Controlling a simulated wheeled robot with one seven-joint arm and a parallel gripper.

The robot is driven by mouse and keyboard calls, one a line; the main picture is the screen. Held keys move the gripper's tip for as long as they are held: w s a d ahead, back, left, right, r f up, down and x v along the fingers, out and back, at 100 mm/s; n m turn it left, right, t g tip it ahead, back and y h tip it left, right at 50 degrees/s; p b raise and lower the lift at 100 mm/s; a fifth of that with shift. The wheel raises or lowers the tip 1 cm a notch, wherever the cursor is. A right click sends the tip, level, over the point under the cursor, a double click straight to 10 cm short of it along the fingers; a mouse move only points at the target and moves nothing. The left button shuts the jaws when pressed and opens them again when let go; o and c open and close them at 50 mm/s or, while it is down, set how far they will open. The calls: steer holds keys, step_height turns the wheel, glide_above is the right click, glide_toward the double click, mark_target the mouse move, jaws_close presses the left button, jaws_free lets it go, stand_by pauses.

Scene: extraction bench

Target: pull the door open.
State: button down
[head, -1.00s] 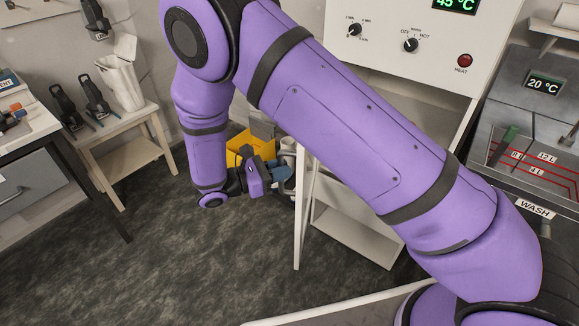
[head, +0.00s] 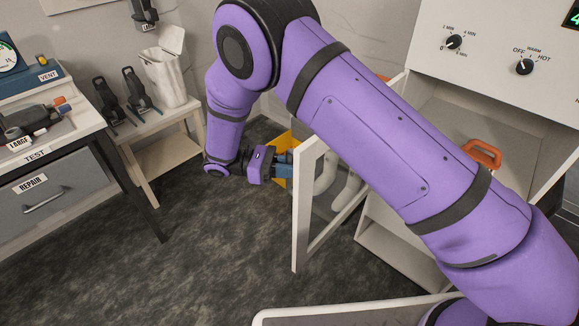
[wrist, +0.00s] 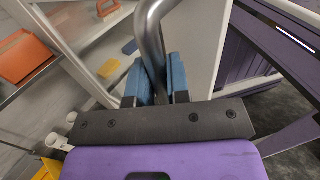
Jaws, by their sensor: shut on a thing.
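The door (head: 301,225) is a white frame with a clear pane. It stands swung out from the white cabinet (head: 395,245), with open space between its free edge and the cabinet. In the head view my gripper (head: 283,166) is at the far side of the door, partly hidden by the frame. In the wrist view my gripper (wrist: 159,80) has its blue fingers on either side of a grey metal bar handle (wrist: 150,30) and is shut on it. My arm covers much of the cabinet opening.
An orange item (head: 484,152) is in the cabinet. A yellow bin (head: 279,150) stands on the floor behind my gripper. At the left are a low stand (head: 165,155) and a workbench with a grey drawer (head: 55,190). Dark floor is clear in front of the door.

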stand_by(0.3)
steer(key=c, duration=1.1)
jaws_free()
steer(key=v, duration=1)
steer(key=shift+a, duration=0.35)
steer(key=shift+w, duration=0.15)
